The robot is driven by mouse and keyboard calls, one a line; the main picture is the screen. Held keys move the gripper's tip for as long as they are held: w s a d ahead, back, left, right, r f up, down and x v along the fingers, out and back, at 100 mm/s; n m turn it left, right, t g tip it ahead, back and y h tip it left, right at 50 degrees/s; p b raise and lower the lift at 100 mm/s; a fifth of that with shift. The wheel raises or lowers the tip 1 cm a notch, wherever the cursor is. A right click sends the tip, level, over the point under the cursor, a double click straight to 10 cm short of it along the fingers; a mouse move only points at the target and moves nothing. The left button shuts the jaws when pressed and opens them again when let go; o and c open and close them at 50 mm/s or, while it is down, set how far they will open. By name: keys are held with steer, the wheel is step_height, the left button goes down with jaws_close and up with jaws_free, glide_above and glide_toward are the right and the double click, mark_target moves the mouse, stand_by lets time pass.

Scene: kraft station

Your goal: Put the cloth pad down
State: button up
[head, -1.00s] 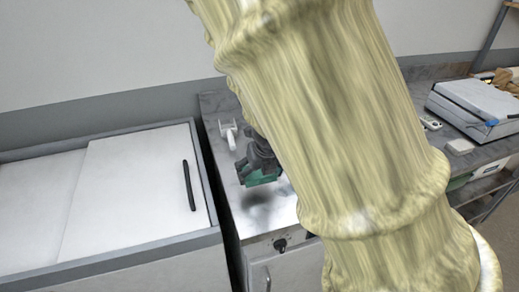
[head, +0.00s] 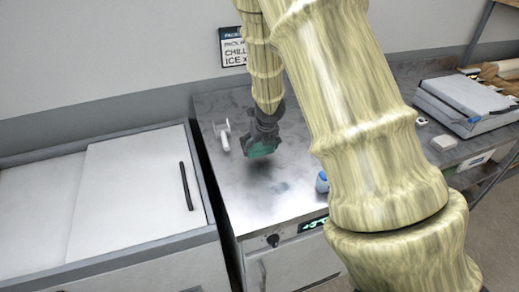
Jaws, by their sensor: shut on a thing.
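The cloth pad (head: 262,150) is a small green piece at the lower end of my gripper (head: 262,146). My dark gripper is shut on it and holds it over the grey metal counter (head: 225,180). A dark shadow lies on the counter below it, and the pad looks a little above the surface. The fingers partly cover the pad, so its full shape is hidden.
A white tool-like object (head: 223,138) lies left of my gripper. A blue-and-white bottle (head: 322,182) stands at the counter's right side. A white chest with a sliding lid (head: 130,190) adjoins on the left. The counter's front middle is clear.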

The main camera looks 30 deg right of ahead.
mark_target(260, 152)
steer(key=shift+w+d+r, duration=0.1)
steer(key=shift+d, duration=0.05)
steer(key=shift+w+d+f, duration=0.1)
steer(key=shift+f, duration=1.75)
steer(key=shift+w+f, duration=0.1)
steer(key=o, duration=0.9)
steer(key=p+v, duration=0.2)
steer(key=v, duration=1)
